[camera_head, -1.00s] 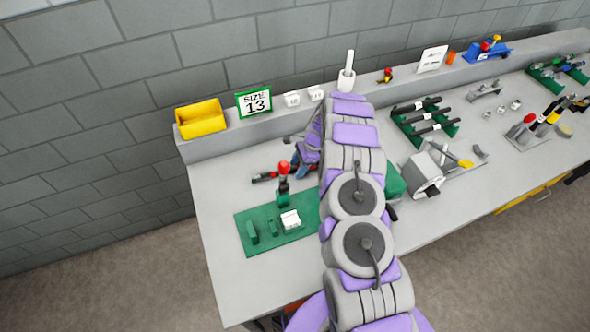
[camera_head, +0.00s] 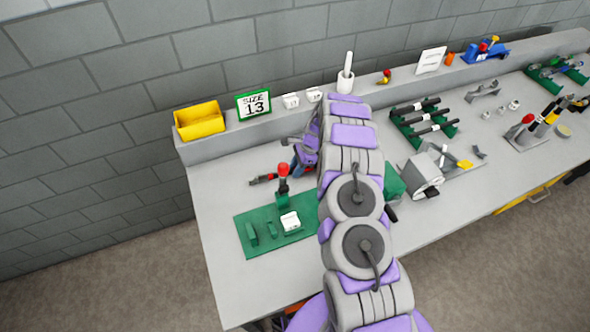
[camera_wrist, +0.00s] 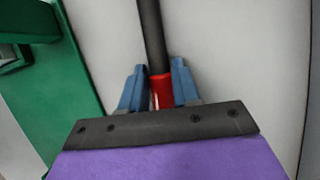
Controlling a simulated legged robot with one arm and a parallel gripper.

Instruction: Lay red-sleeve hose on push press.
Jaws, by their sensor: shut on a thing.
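My gripper (camera_wrist: 160,92) is shut on the red-sleeve hose (camera_wrist: 161,90). In the wrist view the red sleeve sits between the blue fingertips, and the dark hose extends away from them. In the head view the gripper is partly hidden behind my arm, and a dark end of the hose (camera_head: 262,180) shows to its left, behind the press. A press with a red-knobbed upright handle (camera_head: 283,171) stands on a green base plate (camera_head: 257,246) at the left of the bench. I cannot tell whether the hose touches the bench.
A white block (camera_head: 290,222) sits on the green plate. A yellow bin (camera_head: 200,121) and a size 13 sign (camera_head: 253,104) stand on the back ledge. A grey machine (camera_head: 424,175) and a green rack with black-handled items (camera_head: 428,120) are right of my arm.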

